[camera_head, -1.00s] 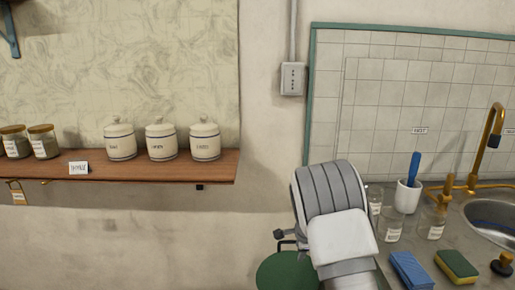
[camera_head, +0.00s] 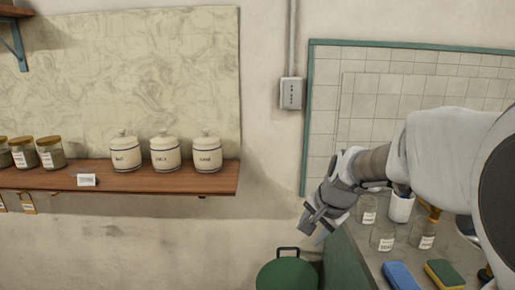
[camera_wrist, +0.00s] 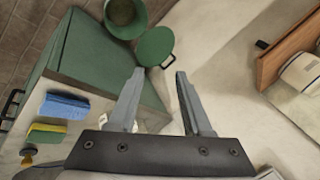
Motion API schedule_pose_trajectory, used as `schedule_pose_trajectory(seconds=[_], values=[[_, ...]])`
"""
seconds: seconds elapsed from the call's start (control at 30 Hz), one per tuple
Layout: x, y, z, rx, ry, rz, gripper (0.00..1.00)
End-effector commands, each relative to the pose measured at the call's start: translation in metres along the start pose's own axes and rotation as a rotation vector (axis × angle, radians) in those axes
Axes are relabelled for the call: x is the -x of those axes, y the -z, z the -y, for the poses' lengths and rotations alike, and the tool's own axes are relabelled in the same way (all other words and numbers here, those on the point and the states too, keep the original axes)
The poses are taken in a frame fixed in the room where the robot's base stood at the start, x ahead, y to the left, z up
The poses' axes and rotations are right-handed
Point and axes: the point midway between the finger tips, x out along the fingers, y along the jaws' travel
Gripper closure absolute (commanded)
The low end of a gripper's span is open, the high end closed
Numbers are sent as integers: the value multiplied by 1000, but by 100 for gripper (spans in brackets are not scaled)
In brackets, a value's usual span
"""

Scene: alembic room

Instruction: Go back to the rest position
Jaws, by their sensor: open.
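My gripper (camera_head: 322,226) is in the middle right of the head view, raised beside the left end of the counter and pointing down to the left. In the wrist view my gripper (camera_wrist: 156,72) shows its two grey fingers spread apart with nothing between them. Beyond the fingertips lie a round green lid (camera_wrist: 155,46) and an open green bin (camera_wrist: 121,14). My arm crosses the right side of the head view and hides the tap and most of the sink.
A wooden shelf (camera_head: 150,181) on the left holds three white canisters (camera_head: 165,154) and several jars (camera_head: 50,153). The counter (camera_head: 365,262) carries glass jars (camera_head: 383,238), a white cup (camera_head: 401,208), a blue sponge (camera_head: 401,275) and a yellow-green sponge (camera_head: 444,273).

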Motion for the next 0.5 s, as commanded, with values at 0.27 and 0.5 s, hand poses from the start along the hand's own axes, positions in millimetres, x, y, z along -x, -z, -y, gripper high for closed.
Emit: schedule_pose_trajectory(seconds=[0.27,0.5], values=[[104,-46,-31,328,0,-17,50],[165,-85,-73,609,-42,-53,50]])
